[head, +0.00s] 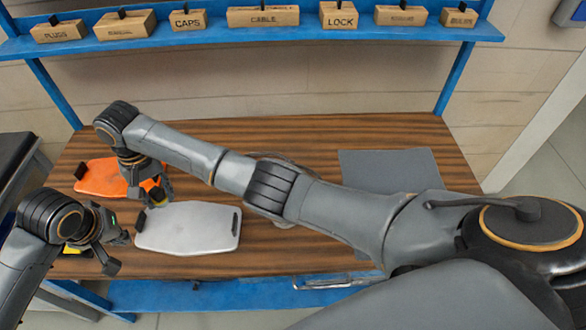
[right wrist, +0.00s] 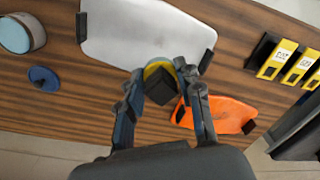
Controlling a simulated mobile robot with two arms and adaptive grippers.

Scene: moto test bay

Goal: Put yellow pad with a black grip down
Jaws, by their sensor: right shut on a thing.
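A small round yellow pad (right wrist: 156,68) with a black block-shaped grip (right wrist: 160,88) shows in the right wrist view. My right gripper (right wrist: 162,84) is shut on the black grip, one finger on each side. In the head view my right gripper (head: 155,195) is at the left of the table, between the orange board and the silver board; the pad is mostly hidden there. I cannot tell whether the pad touches the surface below. My left gripper (head: 118,254) is open and empty, just left of the silver board.
The silver board (head: 190,228) and orange board (head: 98,178), both with black end grips, lie on the wooden table (head: 330,130). A grey mat (head: 390,168) lies at the right. A blue disc (right wrist: 43,79) and round container (right wrist: 20,35) show in the wrist view. Labelled boxes line the shelf (head: 300,35).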

